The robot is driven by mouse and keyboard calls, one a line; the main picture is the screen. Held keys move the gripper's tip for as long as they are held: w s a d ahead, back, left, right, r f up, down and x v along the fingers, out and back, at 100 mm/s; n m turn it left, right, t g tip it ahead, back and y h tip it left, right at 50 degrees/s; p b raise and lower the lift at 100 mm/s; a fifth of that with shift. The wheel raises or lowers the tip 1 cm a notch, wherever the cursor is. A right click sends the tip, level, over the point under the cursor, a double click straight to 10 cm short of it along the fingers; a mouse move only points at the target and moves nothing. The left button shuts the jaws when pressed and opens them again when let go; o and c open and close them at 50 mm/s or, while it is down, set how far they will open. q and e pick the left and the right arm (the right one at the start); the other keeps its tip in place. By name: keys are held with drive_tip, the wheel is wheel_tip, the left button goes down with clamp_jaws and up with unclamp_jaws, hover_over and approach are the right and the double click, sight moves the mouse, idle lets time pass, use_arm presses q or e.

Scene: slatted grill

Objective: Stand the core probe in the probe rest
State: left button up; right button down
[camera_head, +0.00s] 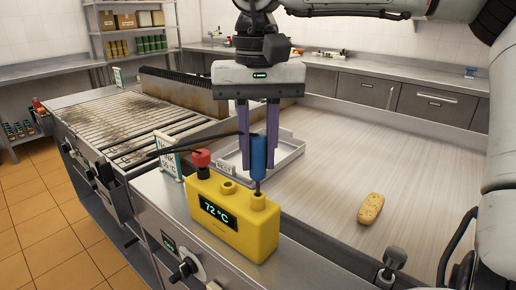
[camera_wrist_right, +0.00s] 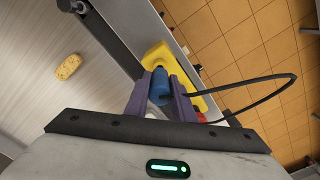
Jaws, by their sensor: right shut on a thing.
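The core probe has a blue handle (camera_head: 258,158), a thin metal tip and a black cable. It is upright in the head view, and its handle also shows in the wrist view (camera_wrist_right: 159,88). My right gripper (camera_head: 258,140) is shut on the handle with its purple fingers (camera_wrist_right: 161,80). The yellow unit (camera_head: 232,226) reads 72 °C and has raised round sockets on top. The probe's tip is at the right socket (camera_head: 258,201); I cannot tell whether it is inside or just above. My left gripper is not in view.
A red knob (camera_head: 201,159) stands on the unit's left end. A shallow tray (camera_head: 290,150) lies behind the probe, and a sign (camera_head: 167,156) stands to the left. The slatted grill (camera_head: 120,125) is further left. A potato-like item (camera_head: 371,208) lies on the otherwise clear counter at right.

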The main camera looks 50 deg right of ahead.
drive_tip(key=shift+f+b, duration=0.55)
drive_tip(key=shift+f, duration=0.45)
drive_tip(key=c, duration=1.4)
unclamp_jaws()
drive_tip(key=shift+c, duration=0.2)
wheel_tip(320, 180, up, 10)
drive_tip(key=shift+r+p, duration=0.2)
drive_tip(key=shift+p, duration=0.25)
